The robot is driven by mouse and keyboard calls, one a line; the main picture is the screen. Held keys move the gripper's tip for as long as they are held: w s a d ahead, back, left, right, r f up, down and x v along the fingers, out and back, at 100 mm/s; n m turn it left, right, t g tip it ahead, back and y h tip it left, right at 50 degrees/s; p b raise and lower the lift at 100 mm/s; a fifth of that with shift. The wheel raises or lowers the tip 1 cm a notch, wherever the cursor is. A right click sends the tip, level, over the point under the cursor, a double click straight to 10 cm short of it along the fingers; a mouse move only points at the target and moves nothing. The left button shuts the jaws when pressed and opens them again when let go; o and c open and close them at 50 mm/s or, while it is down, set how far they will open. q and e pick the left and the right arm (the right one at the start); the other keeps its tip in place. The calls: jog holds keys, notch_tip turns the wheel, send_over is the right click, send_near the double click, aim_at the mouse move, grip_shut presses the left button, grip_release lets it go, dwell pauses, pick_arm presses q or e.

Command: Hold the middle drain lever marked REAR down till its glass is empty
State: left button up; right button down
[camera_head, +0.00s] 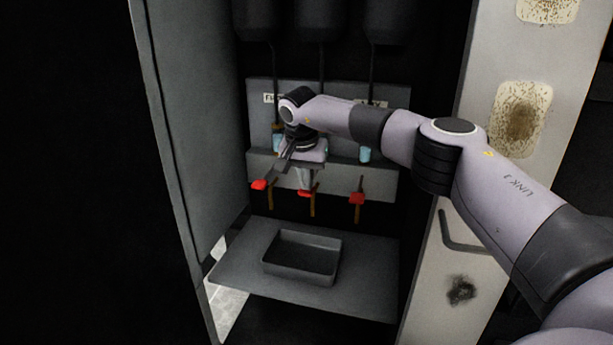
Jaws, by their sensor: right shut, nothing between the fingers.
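Three drain levers with red ends stick out below a grey panel in the head view. The middle lever (305,193) is between the left lever (260,185) and the right lever (357,197). My right gripper (303,182) is shut and empty, pointing down just above the middle lever's red end. I cannot tell whether it touches it. My wrist hides the middle glass and its REAR label. Bluish liquid shows in the left glass (277,142) and the right glass (365,154). My left gripper is not in view.
A grey open tray (300,275) sits on a shelf (235,272) below the levers. A grey door or wall (195,120) bounds the left side. A pale, stained panel with a handle (462,235) stands at the right. Dark tanks (320,22) hang above.

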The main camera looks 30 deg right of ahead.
aim_at(306, 193)
jog(key=shift+f+b, duration=0.3)
jog(key=shift+f, duration=0.25)
jog(key=shift+s+a+f+t+h+b, duration=0.2)
jog(key=shift+f+t+h+b, duration=0.2)
jog(key=shift+f+t+h, duration=0.25)
jog(key=shift+s+f+h, duration=0.1)
jog(key=shift+f+h, duration=0.15)
jog(key=shift+f, duration=0.65)
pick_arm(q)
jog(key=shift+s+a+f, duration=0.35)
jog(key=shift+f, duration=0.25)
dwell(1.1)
